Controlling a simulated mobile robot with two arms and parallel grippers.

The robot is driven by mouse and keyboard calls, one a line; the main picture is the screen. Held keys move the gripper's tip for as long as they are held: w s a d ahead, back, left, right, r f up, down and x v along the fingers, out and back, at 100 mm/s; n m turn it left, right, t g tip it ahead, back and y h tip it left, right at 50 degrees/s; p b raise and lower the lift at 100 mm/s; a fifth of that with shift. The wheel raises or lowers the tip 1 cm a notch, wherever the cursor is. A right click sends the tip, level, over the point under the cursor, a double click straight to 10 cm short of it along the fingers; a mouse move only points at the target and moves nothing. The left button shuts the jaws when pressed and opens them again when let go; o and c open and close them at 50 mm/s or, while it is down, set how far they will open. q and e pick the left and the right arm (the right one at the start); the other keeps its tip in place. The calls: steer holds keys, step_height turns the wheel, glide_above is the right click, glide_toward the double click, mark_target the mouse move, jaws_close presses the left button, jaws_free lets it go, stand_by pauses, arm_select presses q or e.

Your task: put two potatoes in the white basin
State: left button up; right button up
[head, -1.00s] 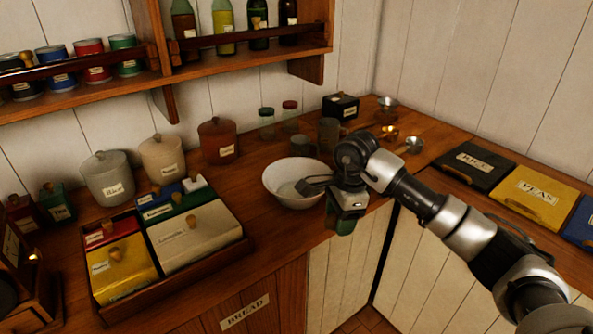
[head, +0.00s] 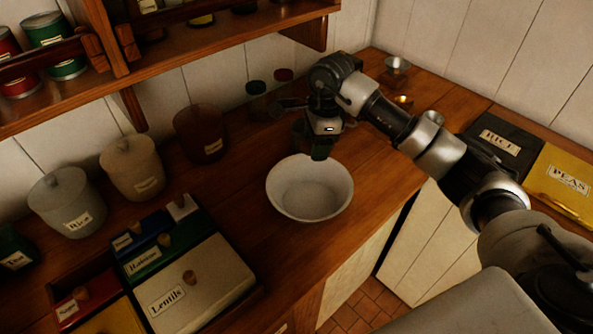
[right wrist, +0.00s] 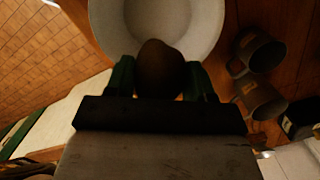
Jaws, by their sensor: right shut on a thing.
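The white basin (head: 328,205) stands on the wooden counter, and its visible inside looks empty in the head view. My right gripper (head: 320,152) is at the basin's back rim, pointing down. In the right wrist view its green fingers (right wrist: 161,80) are shut on a brown potato (right wrist: 160,66). The potato overlaps the near rim of the basin (right wrist: 208,45) in that view; I cannot tell whether they touch. In the head view the potato is hidden by the gripper. My left gripper is not in view, and I see no other potato.
Mugs (right wrist: 260,98) stand beside the basin. Canisters (head: 200,132) and a box with a Lentils lid (head: 195,285) are to the left. A shelf (head: 220,32) hangs above. Rice (head: 500,143) and Peas (head: 562,180) lids lie right. Counter between box and basin is clear.

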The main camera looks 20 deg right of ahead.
steer(key=shift+s, duration=0.45)
steer(key=f+b, duration=0.3)
steer(key=f, duration=0.2)
steer(key=shift+s+f, duration=0.1)
steer(key=shift+s, duration=0.1)
steer(key=o, duration=1.1)
steer(key=shift+c, duration=0.2)
